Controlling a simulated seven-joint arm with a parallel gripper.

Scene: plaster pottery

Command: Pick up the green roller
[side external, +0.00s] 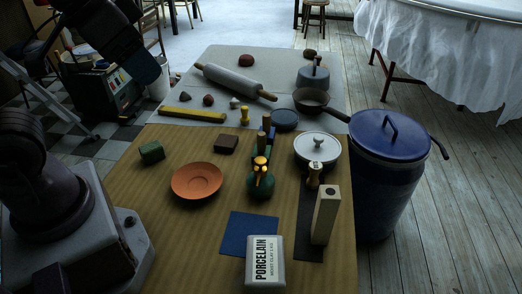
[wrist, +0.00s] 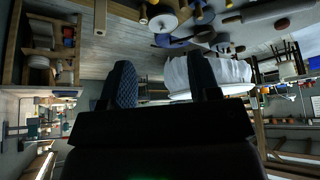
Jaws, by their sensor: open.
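A short dark green piece (side external: 151,153) lies at the left edge of the wooden table in the side view. It is the only green thing there that could be a roller, but its exact shape is hard to tell. A rounded green pot with a yellow top (side external: 261,184) stands near the table's middle. My gripper (wrist: 160,64) shows in the wrist view with its two dark fingers spread and nothing between them. My arm is raised at the upper left of the side view, away from the table; its fingers cannot be made out there. I cannot identify the green piece in the wrist view.
An orange dish (side external: 197,181), brown block (side external: 226,144), white-lidded pot (side external: 318,149), upright pale wooden block (side external: 325,215) and porcelain package (side external: 264,261) stand nearby. A rolling pin (side external: 235,81) and yellow bar (side external: 193,115) lie farther back. A blue barrel (side external: 385,185) stands right of the table.

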